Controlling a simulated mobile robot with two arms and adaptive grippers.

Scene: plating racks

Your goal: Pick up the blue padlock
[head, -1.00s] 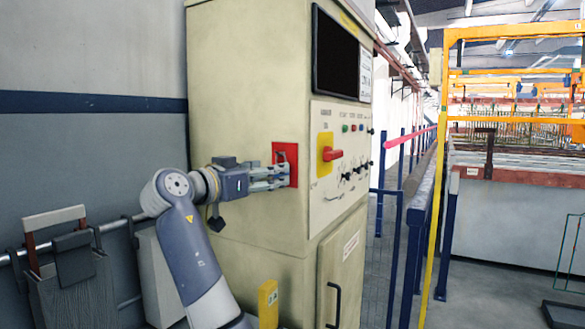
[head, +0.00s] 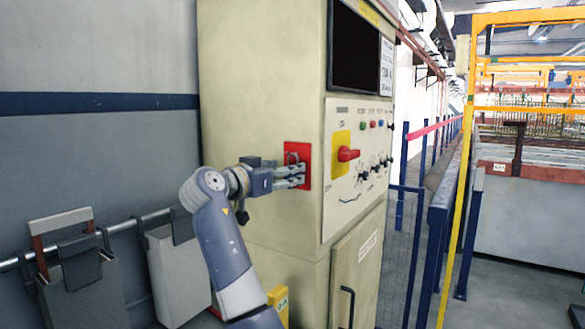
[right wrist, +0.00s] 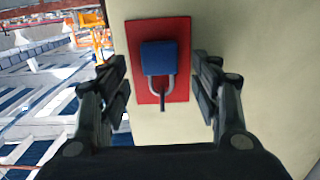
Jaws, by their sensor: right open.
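The blue padlock (right wrist: 159,57) hangs by a grey shackle from a peg on a red plate (right wrist: 178,27), showing upside down in the right wrist view. The red plate also shows on the cabinet's side in the head view (head: 303,150), where the gripper mostly hides the padlock. My right gripper (right wrist: 162,80) is open, with one black finger on each side of the padlock and a gap to both. In the head view my right gripper (head: 296,176) is in front of the red plate. My left gripper is not in view.
The beige control cabinet (head: 255,80) carries a red rotary switch (head: 348,154) right of the plate. Grey bins (head: 175,275) hang on a wall rail at left. Blue railings (head: 438,235) and a yellow frame (head: 470,150) stand at right.

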